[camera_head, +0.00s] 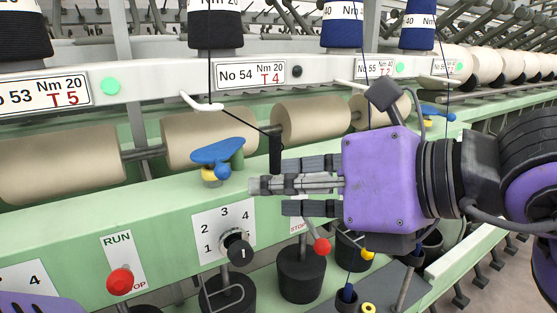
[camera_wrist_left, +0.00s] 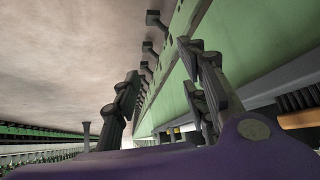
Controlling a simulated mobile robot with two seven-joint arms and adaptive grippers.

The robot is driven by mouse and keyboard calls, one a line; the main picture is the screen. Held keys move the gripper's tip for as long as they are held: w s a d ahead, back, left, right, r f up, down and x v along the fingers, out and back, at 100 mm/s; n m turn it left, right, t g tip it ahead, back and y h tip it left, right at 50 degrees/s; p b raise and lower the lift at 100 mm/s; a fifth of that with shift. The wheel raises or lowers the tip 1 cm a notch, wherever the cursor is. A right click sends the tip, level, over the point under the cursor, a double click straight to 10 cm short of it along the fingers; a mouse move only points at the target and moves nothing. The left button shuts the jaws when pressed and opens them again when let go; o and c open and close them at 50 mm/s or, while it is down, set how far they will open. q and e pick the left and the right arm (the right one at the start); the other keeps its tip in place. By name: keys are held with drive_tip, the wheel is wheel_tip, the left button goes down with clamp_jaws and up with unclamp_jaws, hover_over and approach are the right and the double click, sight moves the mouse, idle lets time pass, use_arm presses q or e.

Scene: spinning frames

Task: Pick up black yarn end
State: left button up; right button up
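The black yarn end (camera_head: 275,153) is a small upright black piece in the head view. A thin black yarn runs to it from the white guide hook (camera_head: 203,105), below the black cone (camera_head: 215,24). My right gripper (camera_head: 268,185) comes in from the right with its grey fingers stretched left. The fingertips overlap the lower part of the black yarn end in the picture; I cannot tell whether they touch it or how wide they are apart. In the left wrist view my left gripper (camera_wrist_left: 165,90) is open, with its fingers apart and nothing between them.
The green machine rail carries a blue and yellow part (camera_head: 218,155), a selector knob (camera_head: 237,245) and a red RUN/STOP knob (camera_head: 120,281). Beige rollers (camera_head: 205,137) lie behind. A red-tipped lever (camera_head: 321,245) and black cylinders (camera_head: 301,275) are below my right gripper.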

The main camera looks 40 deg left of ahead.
sight(278, 148)
wheel_tip(278, 148, up, 5)
drive_tip(key=w+t+h, duration=0.1)
drive_tip(key=w+t, duration=0.2)
drive_tip(key=t, duration=0.2)
drive_tip(key=shift+n, duration=0.3)
drive_tip(key=x, duration=0.7)
drive_tip(key=shift+w+d+f+p, duration=0.25)
drive_tip(key=shift+w+f+p, duration=0.1)
drive_tip(key=shift+f+p, duration=0.05)
drive_tip(key=shift+c, duration=0.5)
drive_tip(key=c, duration=0.7)
